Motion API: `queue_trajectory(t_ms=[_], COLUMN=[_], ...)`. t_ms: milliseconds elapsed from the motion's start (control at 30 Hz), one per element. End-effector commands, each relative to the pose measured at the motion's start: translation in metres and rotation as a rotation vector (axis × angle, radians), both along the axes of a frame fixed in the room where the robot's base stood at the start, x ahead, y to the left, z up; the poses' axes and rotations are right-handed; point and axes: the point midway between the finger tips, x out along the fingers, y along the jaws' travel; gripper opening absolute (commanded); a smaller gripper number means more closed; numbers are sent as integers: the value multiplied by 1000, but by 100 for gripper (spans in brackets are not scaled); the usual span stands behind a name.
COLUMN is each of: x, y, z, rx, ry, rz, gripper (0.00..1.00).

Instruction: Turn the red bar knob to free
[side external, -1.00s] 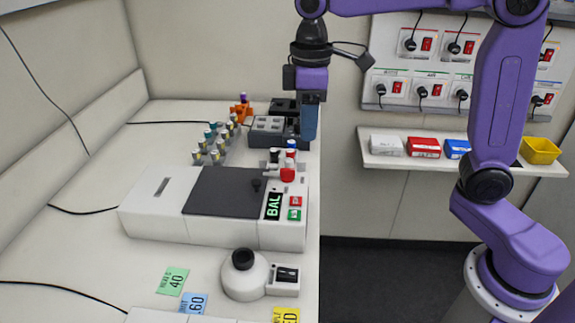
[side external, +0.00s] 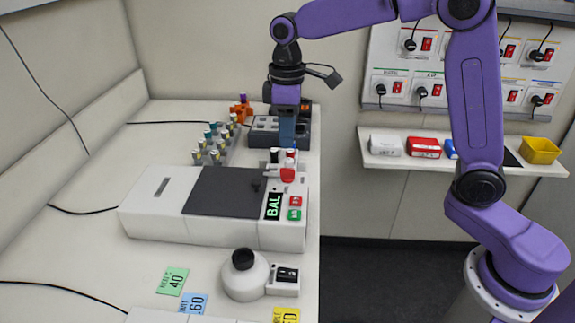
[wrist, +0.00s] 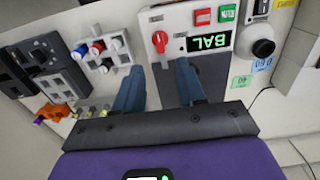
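My gripper (side external: 287,143) hangs fingers down, above and behind the knob in the side view. In the wrist view its two blue fingers (wrist: 159,68) are apart with nothing between them.
A small rack with red, blue and black capped tubes (wrist: 107,50) stands close to the knob. A dark grey block (side external: 265,124) and a rack of vials (side external: 215,145) stand behind. A round white device with a black knob (side external: 243,259) stands in front. The space above the shaker is clear.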

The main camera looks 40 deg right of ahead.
Motion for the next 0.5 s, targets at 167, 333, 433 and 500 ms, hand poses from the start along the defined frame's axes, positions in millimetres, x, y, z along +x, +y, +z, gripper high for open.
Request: queue_trajectory(t_ms=[167,333,433,500], x=[-1,-1,-1,-1], y=[0,0,0,-1], z=[-35,-64,-78,-85], rx=[-2,-2,-1,-1], ry=[4,4,3,3], rz=[1,1,1,0], gripper=[39,39,39,39])
